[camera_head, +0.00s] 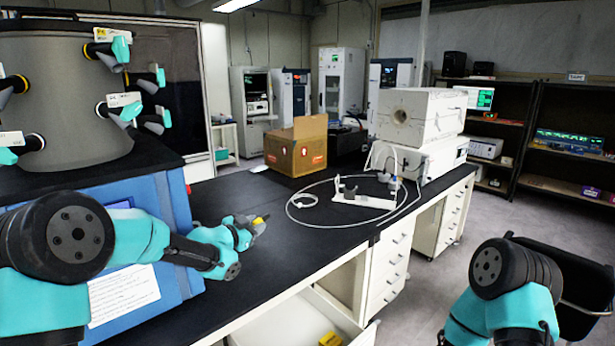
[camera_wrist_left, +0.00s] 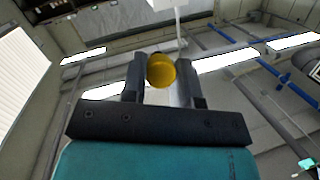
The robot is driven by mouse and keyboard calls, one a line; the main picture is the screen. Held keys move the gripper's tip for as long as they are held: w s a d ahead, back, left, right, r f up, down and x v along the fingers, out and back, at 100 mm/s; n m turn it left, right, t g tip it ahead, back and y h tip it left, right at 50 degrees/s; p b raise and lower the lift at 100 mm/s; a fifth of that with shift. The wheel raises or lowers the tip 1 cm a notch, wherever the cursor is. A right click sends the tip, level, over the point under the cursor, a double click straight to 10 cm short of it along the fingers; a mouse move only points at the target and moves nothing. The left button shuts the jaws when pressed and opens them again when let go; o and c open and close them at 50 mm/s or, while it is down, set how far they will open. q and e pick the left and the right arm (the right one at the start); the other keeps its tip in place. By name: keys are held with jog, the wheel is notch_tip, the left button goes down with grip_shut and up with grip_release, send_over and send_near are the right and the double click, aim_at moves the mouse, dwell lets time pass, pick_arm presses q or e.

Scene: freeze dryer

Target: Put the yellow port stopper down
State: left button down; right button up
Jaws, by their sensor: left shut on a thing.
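The yellow port stopper (camera_wrist_left: 162,71) is between the fingers of my left gripper (camera_wrist_left: 163,84) in the left wrist view, its round yellow end showing. In the head view the stopper (camera_head: 259,220) is a small yellow spot at the tip of my left gripper (camera_head: 250,226). That gripper is shut on it, over the black bench top (camera_head: 275,245) beside the blue dryer body. I cannot tell how far above the bench it is. My right arm shows at the lower right, but its gripper is out of view.
The freeze dryer's grey drum (camera_head: 62,105) with teal-handled ports stands at the left on a blue body (camera_head: 178,205). A cardboard box (camera_head: 296,150) and a white stand (camera_head: 362,198) with looped tubing sit farther back. An open drawer (camera_head: 300,325) is below the front edge.

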pick_arm(q)
jog(key=s+d+f+n+t+y, duration=0.1)
jog(key=s+d+f+n+y, duration=0.1)
jog(key=f, duration=0.9)
jog(key=s+d+f+n+t+y, duration=0.1)
jog(key=s+d+f+n+y, duration=0.1)
jog(key=f, duration=1)
jog(key=s+d+f+n+t+y, duration=0.1)
jog(key=s+d+f+n+y, duration=0.2)
jog(key=f, duration=0.8)
jog(key=s+d+y, duration=0.1)
jog(key=s+y, duration=0.1)
jog(key=s, duration=0.1)
jog(key=shift+s+f+y, duration=0.35)
jog(key=shift+s+y, duration=0.05)
jog(key=s+a+f, duration=0.2)
jog(key=a+f, duration=0.1)
jog(key=a, duration=0.4)
jog(key=s+a+f, duration=0.3)
jog(key=a, duration=0.3)
jog(key=shift+s+a+f, duration=0.15)
jog(key=shift+a+f, duration=0.1)
jog(key=shift+a, duration=0.15)
